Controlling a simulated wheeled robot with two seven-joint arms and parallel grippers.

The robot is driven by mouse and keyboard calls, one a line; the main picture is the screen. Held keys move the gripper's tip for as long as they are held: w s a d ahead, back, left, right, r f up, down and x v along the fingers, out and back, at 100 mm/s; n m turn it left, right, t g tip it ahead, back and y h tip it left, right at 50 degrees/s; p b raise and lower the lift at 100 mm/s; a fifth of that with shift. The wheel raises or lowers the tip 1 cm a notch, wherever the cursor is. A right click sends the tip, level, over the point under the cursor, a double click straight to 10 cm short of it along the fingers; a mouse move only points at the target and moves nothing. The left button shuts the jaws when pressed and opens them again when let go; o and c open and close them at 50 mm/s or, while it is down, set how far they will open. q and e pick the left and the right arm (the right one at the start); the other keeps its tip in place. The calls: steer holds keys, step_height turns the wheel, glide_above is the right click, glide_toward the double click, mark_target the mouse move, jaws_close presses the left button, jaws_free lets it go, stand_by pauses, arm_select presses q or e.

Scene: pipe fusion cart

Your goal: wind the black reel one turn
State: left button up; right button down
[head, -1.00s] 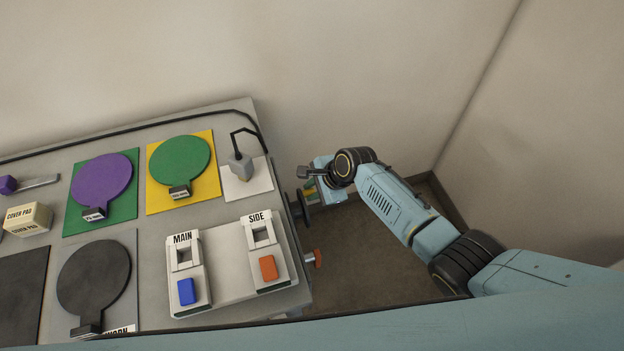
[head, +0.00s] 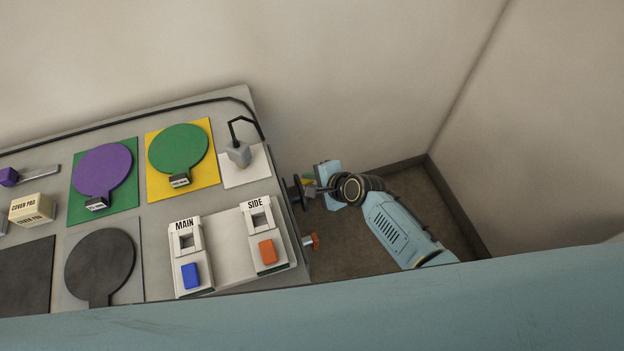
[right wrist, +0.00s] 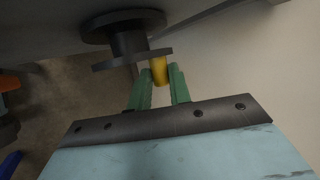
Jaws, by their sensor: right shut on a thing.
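The black reel (head: 298,194) sits on the right side of the cart, seen nearly edge-on in the head view. In the right wrist view the reel (right wrist: 130,42) shows two flanges and a hub, with a yellow handle (right wrist: 159,69) standing out from the near flange. My right gripper (right wrist: 162,76) has its green fingers on either side of this handle and is shut on it. In the head view my right gripper (head: 313,186) is beside the reel, with its fingers small and partly hidden. My left gripper is not in view.
The cart top (head: 155,225) holds coloured paddle-shaped plates, a MAIN and SIDE switch panel (head: 224,262) and a grey plug-like part (head: 239,153) on a cord. Walls stand behind and to the right.

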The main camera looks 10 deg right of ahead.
steer(key=c, duration=1.3)
jaws_free()
steer(key=p+v, duration=0.4)
steer(key=v, duration=0.9)
steer(key=shift+s+r, duration=0.1)
steer(key=shift+s, duration=0.05)
